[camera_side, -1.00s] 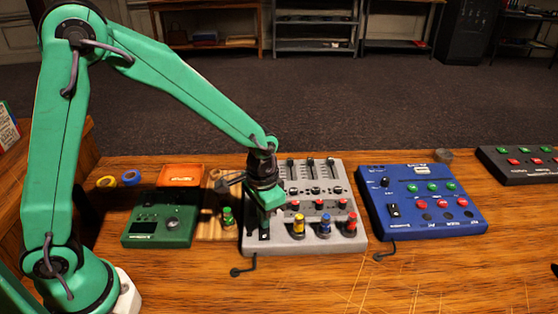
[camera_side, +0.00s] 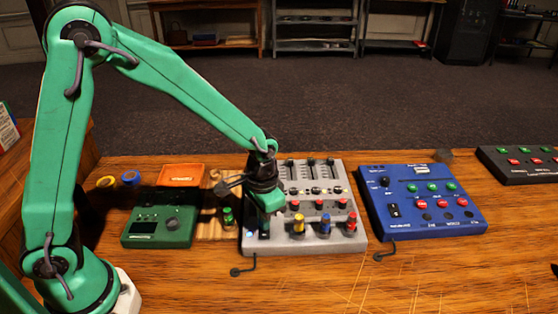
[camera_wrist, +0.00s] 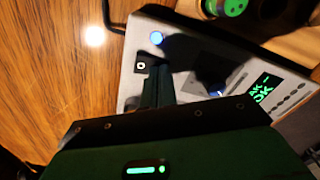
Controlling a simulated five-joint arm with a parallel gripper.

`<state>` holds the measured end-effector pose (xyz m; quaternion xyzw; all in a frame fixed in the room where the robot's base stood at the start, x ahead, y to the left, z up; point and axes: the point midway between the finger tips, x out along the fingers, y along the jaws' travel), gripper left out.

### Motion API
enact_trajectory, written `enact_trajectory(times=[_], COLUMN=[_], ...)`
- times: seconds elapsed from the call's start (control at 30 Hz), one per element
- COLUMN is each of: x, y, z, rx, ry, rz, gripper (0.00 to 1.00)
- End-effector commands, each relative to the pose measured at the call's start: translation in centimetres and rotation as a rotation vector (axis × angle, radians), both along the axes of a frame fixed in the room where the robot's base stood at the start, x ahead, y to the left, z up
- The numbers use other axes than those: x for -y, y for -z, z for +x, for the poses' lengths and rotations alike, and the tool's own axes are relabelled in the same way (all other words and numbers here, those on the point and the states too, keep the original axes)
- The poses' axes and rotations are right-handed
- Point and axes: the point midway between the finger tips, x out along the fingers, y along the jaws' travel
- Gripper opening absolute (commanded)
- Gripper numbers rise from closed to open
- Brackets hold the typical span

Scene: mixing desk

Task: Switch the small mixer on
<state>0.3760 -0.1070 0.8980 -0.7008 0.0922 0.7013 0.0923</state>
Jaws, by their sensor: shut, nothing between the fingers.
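The small grey mixer (camera_side: 290,244) lies on the wooden desk, with faders at the back, rows of knobs, and yellow, blue and red plugs at the front. My gripper (camera_side: 264,236) is shut and empty, pointing down at its front left corner. In the wrist view the fingertips (camera_wrist: 156,82) are right beside a dark switch (camera_wrist: 141,66) with a white mark, which they partly cover. I cannot tell whether they touch it. A blue light (camera_wrist: 156,38) glows near the switch. A small display (camera_wrist: 262,92) on the mixer shows green text.
A blue mixer (camera_side: 445,228) stands right of the grey one, and a dark button box (camera_side: 520,168) farther right. A green device (camera_side: 160,230), an orange tray (camera_side: 182,174) and tape rolls (camera_side: 131,178) are at left. The desk front (camera_side: 400,285) is mostly clear.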

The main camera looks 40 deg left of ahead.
Motion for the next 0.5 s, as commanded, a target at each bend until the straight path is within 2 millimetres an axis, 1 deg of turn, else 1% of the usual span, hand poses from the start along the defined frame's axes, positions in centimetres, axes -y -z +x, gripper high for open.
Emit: enact_trajectory(times=[0.5], x=[0.0], y=[-2.8], z=[0.1], rx=[0.002], ry=[0.0], rz=[-0.001], gripper=[0.0])
